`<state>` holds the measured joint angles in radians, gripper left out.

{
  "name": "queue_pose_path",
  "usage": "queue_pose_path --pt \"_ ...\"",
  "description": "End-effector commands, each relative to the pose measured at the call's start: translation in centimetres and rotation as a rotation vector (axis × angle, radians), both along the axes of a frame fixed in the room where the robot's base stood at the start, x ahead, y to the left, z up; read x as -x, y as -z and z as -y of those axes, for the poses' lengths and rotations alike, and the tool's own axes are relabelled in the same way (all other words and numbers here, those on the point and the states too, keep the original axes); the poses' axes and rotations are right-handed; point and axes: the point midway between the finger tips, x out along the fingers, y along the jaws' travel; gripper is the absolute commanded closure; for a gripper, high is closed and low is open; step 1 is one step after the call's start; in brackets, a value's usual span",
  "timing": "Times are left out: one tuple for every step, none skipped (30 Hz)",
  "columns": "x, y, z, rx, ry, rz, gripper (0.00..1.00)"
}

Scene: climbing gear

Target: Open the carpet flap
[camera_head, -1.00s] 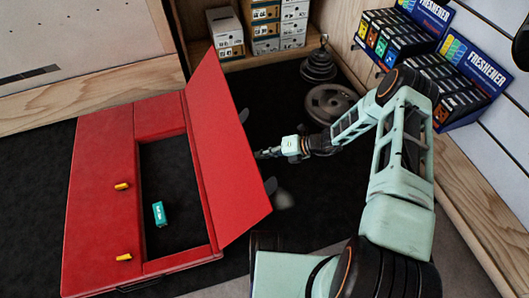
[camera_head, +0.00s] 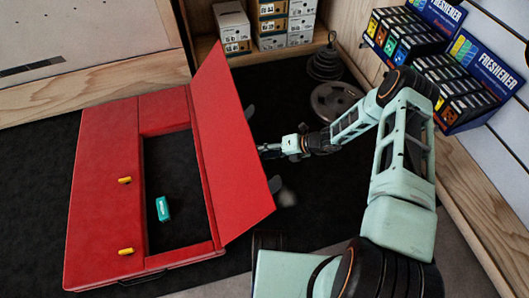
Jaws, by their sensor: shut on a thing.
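The red carpet (camera_head: 100,190) lies on the dark floor at the left, with a rectangular opening in it. Its red flap (camera_head: 232,150) stands raised along the opening's right side and leans to the right. My gripper (camera_head: 268,148) reaches in from the right, at the flap's far side near mid-length. It is shut on the flap, but its fingertips are mostly hidden behind the panel. A small teal box (camera_head: 162,209) lies inside the opening.
Yellow clips (camera_head: 125,180) sit on the carpet's left part. Weight plates (camera_head: 333,100) lie on the floor behind my arm. Shoe boxes (camera_head: 270,22) stand on a shelf at the back, and freshener displays (camera_head: 410,35) line the right wall.

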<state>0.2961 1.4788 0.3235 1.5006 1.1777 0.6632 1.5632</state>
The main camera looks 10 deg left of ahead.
Motion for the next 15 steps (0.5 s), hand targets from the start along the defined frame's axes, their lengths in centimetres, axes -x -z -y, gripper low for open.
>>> queue_pose_path --pt "2.5 1.8 -0.5 0.018 -0.036 -0.027 0.74" --pt "2.5 1.8 -0.4 0.019 -0.036 -0.027 0.74" --pt "2.5 1.8 -0.4 0.019 -0.036 -0.027 0.74" --pt "2.5 1.8 -0.4 0.020 -0.036 -0.027 0.74" --pt "2.5 1.8 -0.4 0.020 -0.036 -0.027 0.74" --pt "2.5 1.9 -0.3 0.021 -0.035 -0.027 0.74" --pt "2.5 1.9 -0.3 0.021 -0.036 -0.027 0.74" --pt "2.5 1.9 -0.3 0.021 -0.035 -0.027 0.74" --pt "2.5 1.8 -0.3 0.021 -0.035 -0.027 0.74" --pt "2.5 1.7 -0.2 0.021 -0.035 -0.027 0.74" --pt "2.5 1.6 0.0 0.020 -0.035 -0.026 0.74" --pt "2.4 1.4 0.2 0.020 -0.034 -0.025 0.74" --pt "2.4 1.2 0.5 0.021 -0.033 -0.023 0.74" --pt "2.3 0.9 0.8 0.020 -0.031 -0.022 0.74" --pt "2.3 0.4 1.3 0.020 -0.030 -0.022 0.74"
